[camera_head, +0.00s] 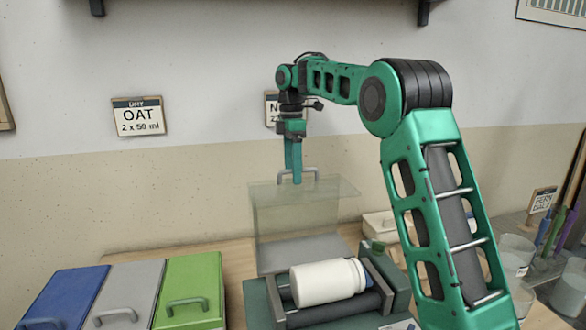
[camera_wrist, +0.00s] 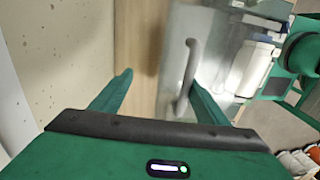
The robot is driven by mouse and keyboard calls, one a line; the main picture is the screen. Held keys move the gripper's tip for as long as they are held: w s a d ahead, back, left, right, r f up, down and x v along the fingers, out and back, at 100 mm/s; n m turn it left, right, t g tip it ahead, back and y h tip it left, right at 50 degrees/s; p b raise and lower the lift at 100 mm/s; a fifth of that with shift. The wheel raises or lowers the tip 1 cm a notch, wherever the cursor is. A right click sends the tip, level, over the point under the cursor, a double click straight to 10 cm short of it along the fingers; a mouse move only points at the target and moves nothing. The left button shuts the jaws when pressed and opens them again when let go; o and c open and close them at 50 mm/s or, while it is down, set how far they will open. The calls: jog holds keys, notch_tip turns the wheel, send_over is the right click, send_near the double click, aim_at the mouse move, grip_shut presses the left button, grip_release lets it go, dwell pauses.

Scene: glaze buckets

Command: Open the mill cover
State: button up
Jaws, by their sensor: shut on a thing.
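The mill (camera_head: 262,299) is a dark green machine at the lower middle of the head view, with dark rollers. Its clear mill cover (camera_head: 280,215) is raised, standing steeply behind the rollers. A grey handle (camera_head: 313,172) is at the cover's top edge; it also shows in the wrist view as a grey bar (camera_wrist: 188,70). My gripper (camera_head: 294,180) points down at the handle, shut on it. In the wrist view my gripper (camera_wrist: 158,78) shows its two green fingers, with the right one against the bar. The exact contact is partly hidden.
A white jar (camera_head: 325,283) lies on the rollers. Blue (camera_head: 68,297), grey (camera_head: 128,290) and green (camera_head: 190,285) lidded bins stand at left. Clear glasses (camera_head: 515,250) and brushes (camera_head: 560,225) stand at right. The wall is close behind the cover.

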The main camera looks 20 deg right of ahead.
jog(key=shift+s+a+r, duration=0.1)
jog(key=shift+s+r, duration=0.2)
jog(key=shift+r, duration=0.25)
jog(key=c, duration=0.4)
jog(key=shift+r, duration=0.1)
jog(key=shift+c, duration=0.2)
jog(key=r, duration=0.9)
jog(key=shift+w+r, duration=0.2)
jog(key=shift+w, duration=0.15)
jog(key=shift+c, duration=0.5)
jog(key=shift+r, duration=0.5)
jog(key=shift+s, duration=0.1)
